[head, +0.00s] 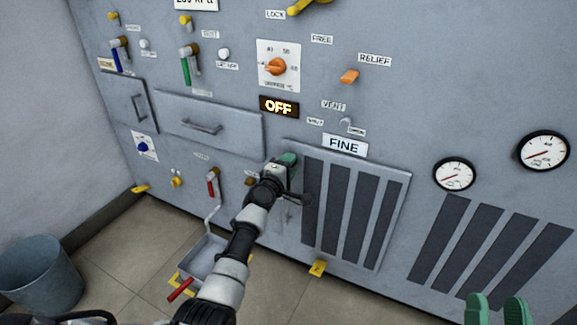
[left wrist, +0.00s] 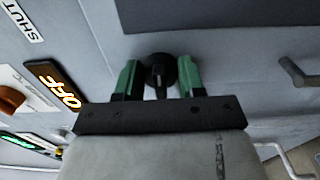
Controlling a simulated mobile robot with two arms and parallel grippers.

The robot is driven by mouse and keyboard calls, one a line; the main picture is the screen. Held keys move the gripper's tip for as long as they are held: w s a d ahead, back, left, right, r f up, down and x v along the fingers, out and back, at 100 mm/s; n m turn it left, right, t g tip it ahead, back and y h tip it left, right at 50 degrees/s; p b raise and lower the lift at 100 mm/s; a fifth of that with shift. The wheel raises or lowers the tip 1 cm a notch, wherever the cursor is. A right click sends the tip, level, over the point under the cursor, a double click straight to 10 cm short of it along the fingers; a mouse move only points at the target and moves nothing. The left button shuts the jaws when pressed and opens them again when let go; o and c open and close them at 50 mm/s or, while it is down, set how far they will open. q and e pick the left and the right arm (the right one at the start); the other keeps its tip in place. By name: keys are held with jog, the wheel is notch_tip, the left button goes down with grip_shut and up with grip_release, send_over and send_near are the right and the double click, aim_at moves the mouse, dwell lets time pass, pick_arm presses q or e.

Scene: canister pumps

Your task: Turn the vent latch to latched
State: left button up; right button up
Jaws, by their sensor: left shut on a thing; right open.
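My left gripper (head: 287,160) is at the top left corner of the grilled panel (head: 398,195), and my arm hides what it holds in the head view. In the left wrist view its green fingers (left wrist: 160,80) are on either side of a round black turn latch (left wrist: 160,70) with a raised bar, shut on it. No label naming this latch is readable. A VENT label (head: 333,104) sits above a small grey knob (head: 345,123) with two small labels, clear of the gripper. My right gripper (head: 496,311) is open and empty at the bottom right.
An OFF display (head: 279,107) and a FINE sign (head: 345,145) are near my left gripper. A drawer (head: 235,132), a red-handled lever (head: 211,182) and a floor tray (head: 203,262) are to its left. Gauges (head: 453,174) are at right.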

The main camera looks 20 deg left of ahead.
pick_arm(q)
jog(key=o, duration=0.9)
jog(key=shift+s+a+p, duration=0.2)
jog(key=shift+s+p, duration=1.55)
jog(key=shift+s, duration=3.65)
pick_arm(e)
notch_tip(320, 180, down, 10)
jog(key=d+g+h, duration=0.2)
jog(key=g+h, duration=0.1)
jog(key=g, duration=0.6)
jog(key=shift+s, duration=0.1)
